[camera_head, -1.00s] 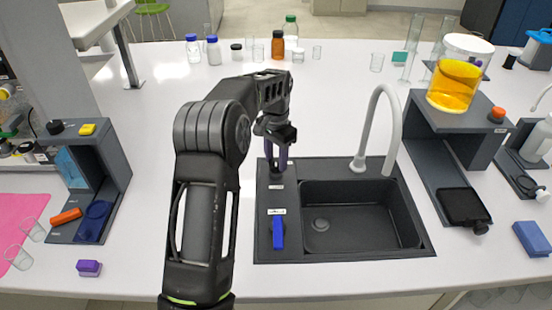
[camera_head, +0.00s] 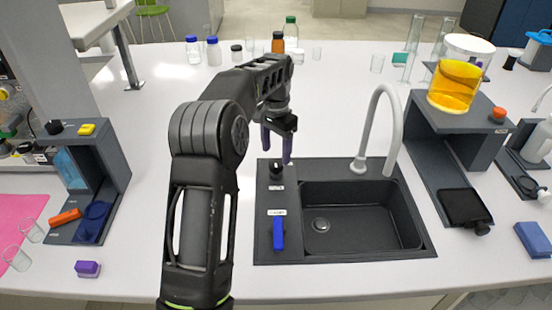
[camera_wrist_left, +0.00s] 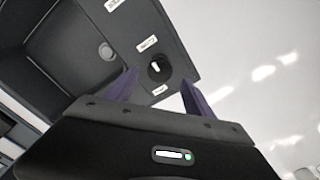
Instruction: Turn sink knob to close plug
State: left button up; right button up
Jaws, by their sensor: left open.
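The sink knob (camera_head: 276,173) is round and black with a white mark on top. It sits on the dark sink's (camera_head: 428,250) left ledge, near the back corner, with a small label in front. My left gripper (camera_head: 277,154) is open and empty above the knob, apart from it. In the left wrist view the knob (camera_wrist_left: 158,67) shows between and beyond the purple fingertips (camera_wrist_left: 160,77), its white mark visible. The drain plug (camera_head: 321,225) lies in the basin floor; its exact height is too small to tell. My right gripper is not in view.
A blue lever (camera_head: 278,233) stands on the same ledge, in front of the knob. A white curved faucet (camera_head: 396,130) rises behind the basin. A dark stand (camera_head: 420,110) with a yellow-filled jar (camera_head: 454,85) is at right. The counter left of the sink is mostly clear.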

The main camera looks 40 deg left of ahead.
aim_at(276, 162)
pick_arm(q)
jog(key=shift+r, duration=2)
